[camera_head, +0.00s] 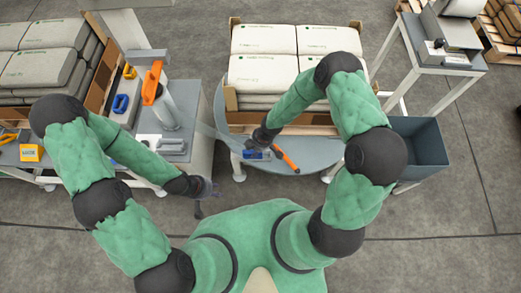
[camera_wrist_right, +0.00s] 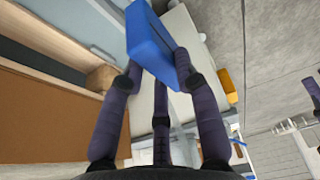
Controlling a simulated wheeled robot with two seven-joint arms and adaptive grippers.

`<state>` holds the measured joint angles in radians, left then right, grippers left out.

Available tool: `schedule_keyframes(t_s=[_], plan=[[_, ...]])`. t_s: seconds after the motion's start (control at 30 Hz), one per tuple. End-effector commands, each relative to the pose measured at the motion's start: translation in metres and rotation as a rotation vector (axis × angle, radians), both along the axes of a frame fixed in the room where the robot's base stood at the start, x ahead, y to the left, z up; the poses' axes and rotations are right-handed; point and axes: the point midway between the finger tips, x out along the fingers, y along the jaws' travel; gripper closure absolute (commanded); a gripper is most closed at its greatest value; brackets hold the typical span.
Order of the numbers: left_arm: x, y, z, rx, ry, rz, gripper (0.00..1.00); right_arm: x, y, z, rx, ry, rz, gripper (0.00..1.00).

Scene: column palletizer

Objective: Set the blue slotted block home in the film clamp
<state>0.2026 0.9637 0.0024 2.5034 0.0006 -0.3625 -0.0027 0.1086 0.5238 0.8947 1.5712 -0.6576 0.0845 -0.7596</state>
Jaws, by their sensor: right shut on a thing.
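A blue block (camera_head: 257,155) is at the fingertips of my right gripper (camera_head: 258,146), above the near part of the grey round table. In the right wrist view the blue block (camera_wrist_right: 152,42) sits between the fingers (camera_wrist_right: 158,72), which are shut on it; its slot is not clear. My left gripper (camera_head: 208,190) hangs empty near the front edge of the left bench; its finger opening is too small to judge. A grey and white fixture (camera_head: 165,145) lies on that bench and may be the film clamp, but I cannot tell for sure.
An orange-handled tool (camera_head: 286,160) lies on the round table (camera_head: 312,152), beside the blue block. White sacks (camera_head: 262,75) fill a crate behind it. An orange part (camera_head: 152,82) stands by a post on the left bench, near another blue piece (camera_head: 120,104). A grey bin (camera_head: 418,145) stands right.

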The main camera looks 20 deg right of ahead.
Motion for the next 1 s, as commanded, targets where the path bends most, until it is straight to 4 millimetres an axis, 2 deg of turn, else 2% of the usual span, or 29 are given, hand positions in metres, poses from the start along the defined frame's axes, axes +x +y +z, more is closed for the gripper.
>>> schedule_keyframes(t_s=[0.1,0.3,0.67,0.87,1.0], plan=[[0.0,0.0,-0.007,0.0,0.0,0.0,0.65,0.008,-0.011,-0.021,0.0,0.004,-0.003,1.0],[0.0,0.0,-0.013,0.0,0.0,0.0,0.65,0.02,-0.027,-0.044,0.0,0.003,-0.001,1.0],[0.0,0.0,-0.016,0.0,0.0,0.0,0.65,0.029,-0.037,-0.058,0.0,0.0,-0.001,1.0],[0.0,0.0,-0.03,0.0,0.0,0.0,0.65,0.029,-0.038,-0.086,0.0,0.001,-0.001,1.0],[0.0,0.0,-0.031,0.0,0.0,0.0,0.65,0.03,-0.038,-0.09,0.0,-0.001,0.0,1.0]])
